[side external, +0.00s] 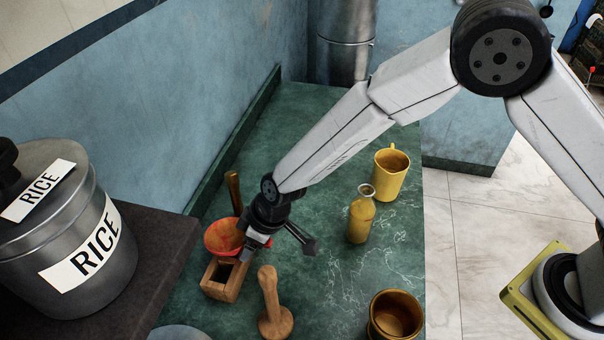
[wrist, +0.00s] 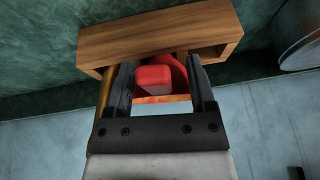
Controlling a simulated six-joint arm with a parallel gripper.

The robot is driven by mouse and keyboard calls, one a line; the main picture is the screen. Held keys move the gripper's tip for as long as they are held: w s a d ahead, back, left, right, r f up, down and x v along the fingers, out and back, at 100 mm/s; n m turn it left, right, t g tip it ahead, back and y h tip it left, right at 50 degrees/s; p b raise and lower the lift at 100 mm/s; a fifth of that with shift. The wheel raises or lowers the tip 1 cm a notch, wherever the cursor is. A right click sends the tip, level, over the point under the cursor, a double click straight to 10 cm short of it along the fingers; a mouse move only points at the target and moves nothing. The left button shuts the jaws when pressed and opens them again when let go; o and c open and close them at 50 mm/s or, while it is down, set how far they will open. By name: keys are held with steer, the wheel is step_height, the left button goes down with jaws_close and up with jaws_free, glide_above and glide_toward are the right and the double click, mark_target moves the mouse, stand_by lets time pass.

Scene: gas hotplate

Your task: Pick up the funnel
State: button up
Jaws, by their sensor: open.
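The funnel (side external: 223,238) is a red-orange, wide-mouthed piece beside and partly behind a small wooden box (side external: 222,278) in the side view. My gripper (side external: 250,250) is low beside the funnel and hides part of it. In the wrist view, my gripper (wrist: 160,72) is open, with one dark finger on each side of a red part of the funnel (wrist: 154,80). Whether either finger touches it is unclear. The box (wrist: 155,35) lies just past the fingertips there, and part of the red shape is hidden against it.
A wooden handle (side external: 234,192) stands behind the funnel, and a wooden pestle (side external: 272,305) stands in front. A yellow bottle (side external: 361,215), yellow jug (side external: 390,175) and brown pot (side external: 396,315) stand to the right. The rice canister (side external: 70,235) is at left.

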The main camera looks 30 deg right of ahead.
steer(key=shift+w+a+f, duration=0.1)
steer(key=shift+a+f, duration=0.1)
steer(key=shift+f, duration=0.35)
jaws_close()
